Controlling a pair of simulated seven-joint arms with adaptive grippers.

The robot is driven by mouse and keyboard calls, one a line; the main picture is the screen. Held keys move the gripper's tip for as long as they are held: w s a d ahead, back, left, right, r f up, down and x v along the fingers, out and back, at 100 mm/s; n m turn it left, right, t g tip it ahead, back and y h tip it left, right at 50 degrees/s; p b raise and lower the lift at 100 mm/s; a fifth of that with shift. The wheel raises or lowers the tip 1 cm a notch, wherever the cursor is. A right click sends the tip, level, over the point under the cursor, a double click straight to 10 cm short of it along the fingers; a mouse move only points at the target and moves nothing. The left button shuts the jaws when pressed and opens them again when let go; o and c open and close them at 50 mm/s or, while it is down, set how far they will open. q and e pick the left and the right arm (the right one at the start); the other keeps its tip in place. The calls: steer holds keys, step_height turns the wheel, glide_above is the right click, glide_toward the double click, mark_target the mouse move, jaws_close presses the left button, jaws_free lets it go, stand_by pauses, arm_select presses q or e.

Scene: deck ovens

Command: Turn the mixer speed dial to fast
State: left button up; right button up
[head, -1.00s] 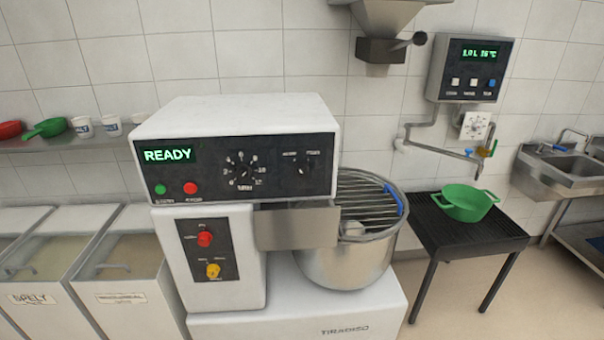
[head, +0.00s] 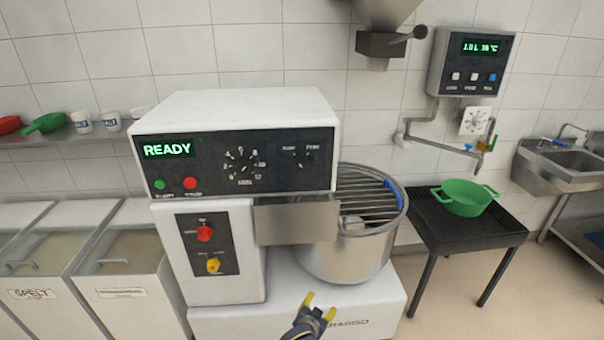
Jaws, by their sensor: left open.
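The white mixer (head: 230,108) stands in the middle with a black control panel and a green READY display (head: 167,149). The smaller speed dial (head: 303,158) is at the panel's right; its labels and pointer are too small to read surely. A larger timer dial (head: 241,160) sits left of it. My left gripper (head: 319,305) shows at the bottom centre, with yellow fingertips apart and nothing between them. It is in front of the mixer's base, well below the dial and clear of it. My right gripper is not in view.
The steel bowl (head: 345,259) with its wire guard (head: 365,205) is at the mixer's right. A green button (head: 160,185), a red button (head: 190,183) and red and yellow knobs are near the dials. A green colander (head: 466,197) rests on a black stand.

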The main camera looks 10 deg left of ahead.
mark_target(302, 168)
arm_select(q)
steer(key=w+d+r+n+t+y, duration=0.1)
steer(key=w+d+r+t, duration=0.15)
steer(key=r, duration=1.35)
steer(key=w+d+r+n+t, duration=0.1)
steer(key=w+r+t, duration=0.2)
steer(key=r, duration=1.3)
steer(key=s+a+r+n+y, duration=0.3)
steer(key=a+r+n, duration=0.1)
steer(key=r, duration=0.3)
steer(key=s+a+r+n+y, duration=0.3)
steer(key=a+r, duration=0.1)
steer(key=r, duration=0.3)
steer(key=x, duration=1.7)
steer(key=shift+w+d, duration=0.1)
steer(key=shift+d, duration=0.1)
steer(key=shift+f, duration=0.1)
jaws_close()
